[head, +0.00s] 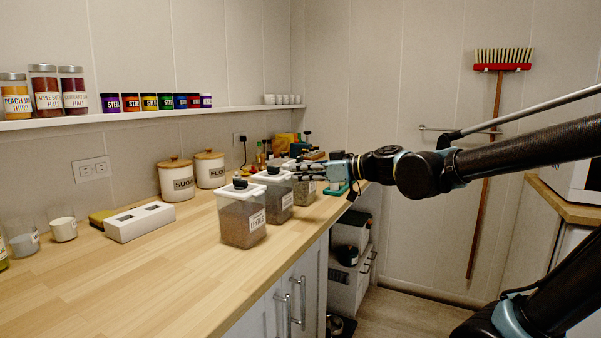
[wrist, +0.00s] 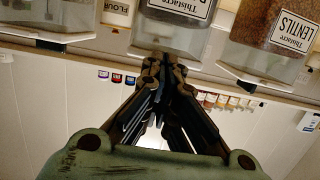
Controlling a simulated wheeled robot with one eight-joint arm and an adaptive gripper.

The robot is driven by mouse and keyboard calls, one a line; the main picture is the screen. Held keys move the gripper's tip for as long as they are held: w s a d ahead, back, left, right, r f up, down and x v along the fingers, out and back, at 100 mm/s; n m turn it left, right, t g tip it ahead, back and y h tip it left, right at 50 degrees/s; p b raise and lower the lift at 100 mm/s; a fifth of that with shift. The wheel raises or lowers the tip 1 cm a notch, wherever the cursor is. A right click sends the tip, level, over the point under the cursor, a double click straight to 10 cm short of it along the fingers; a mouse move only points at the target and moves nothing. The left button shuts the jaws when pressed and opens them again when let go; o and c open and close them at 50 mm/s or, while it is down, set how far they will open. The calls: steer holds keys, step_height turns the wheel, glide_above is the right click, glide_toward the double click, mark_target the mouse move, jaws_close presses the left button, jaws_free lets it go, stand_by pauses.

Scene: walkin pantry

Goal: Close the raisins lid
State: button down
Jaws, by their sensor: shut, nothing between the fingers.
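I cannot read a raisins label in either view. Several clear bins with white lids and black knobs stand in a row along the counter's front edge. The nearest is the lentils bin (head: 243,218), its lid seemingly down; it also shows in the wrist view (wrist: 268,38). Behind it is a second bin (head: 277,195), seen in the wrist view (wrist: 172,32) with its label only partly in frame. A third bin (head: 303,190) is partly hidden by my gripper. My gripper (head: 296,168) is shut and empty at lid height; its fingertips (wrist: 163,60) appear close to the second bin.
Sugar (head: 176,180) and flour (head: 209,169) canisters stand behind the bins. A white block (head: 139,221) lies on the counter to the left. A wall shelf (head: 150,115) holds jars and tins. The near counter (head: 150,285) is clear.

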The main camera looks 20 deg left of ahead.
steer(key=shift+r, duration=0.1)
stand_by(0.3)
steer(key=w+f+v, duration=0.1)
steer(key=f+v, duration=0.1)
steer(key=v, duration=0.7)
steer(key=d+f+m+t+h, duration=0.1)
steer(key=d+f+m+h, duration=0.75)
steer(key=d+f, duration=1.1)
steer(key=s+d+f+m+h, duration=0.2)
steer(key=d+f+m+h, duration=0.1)
steer(key=d, duration=0.6)
steer(key=s+d+f+m+h, duration=0.3)
steer(key=d+f+m+h, duration=0.1)
steer(key=d, duration=0.5)
step_height(320, 180, down, 2)
steer(key=shift+s+d+f+m+g, duration=0.1)
steer(key=shift+s+d+m+g, duration=0.2)
steer(key=shift+m+g, duration=0.15)
steer(key=shift+a, duration=0.15)
